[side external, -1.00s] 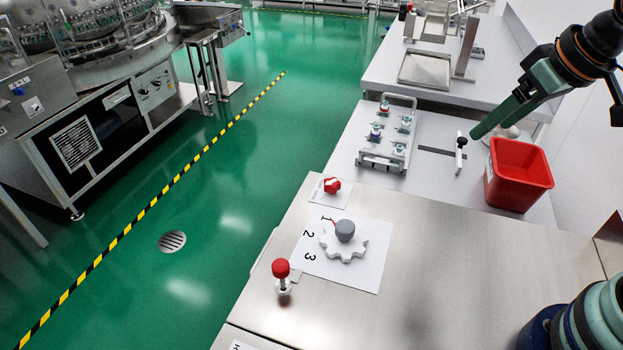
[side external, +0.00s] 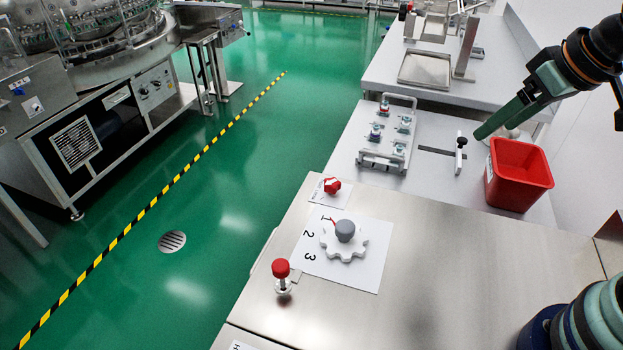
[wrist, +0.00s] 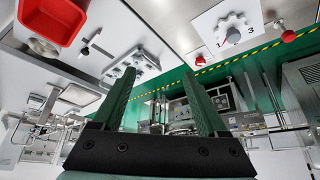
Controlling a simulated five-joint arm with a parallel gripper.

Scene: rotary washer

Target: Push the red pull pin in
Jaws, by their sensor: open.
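The red pull pin (side external: 281,268) has a round red knob on a short metal stem. It stands upright near the left front edge of the steel bench top (side external: 420,270), with metal showing between knob and base. It also shows at the upper right of the wrist view (wrist: 288,36). My gripper (side external: 482,134) hangs at the upper right of the side view, well away from the pin, over the far table near the red bin. In the wrist view my two green fingers (wrist: 160,90) are spread apart with nothing between them.
A grey-topped, notched white dial (side external: 344,240) sits on a numbered sheet just behind the pin. A red knob (side external: 332,186) lies beyond it. A red bin (side external: 518,175) and a metal rack (side external: 388,135) stand on the far table. The bench's right side is clear.

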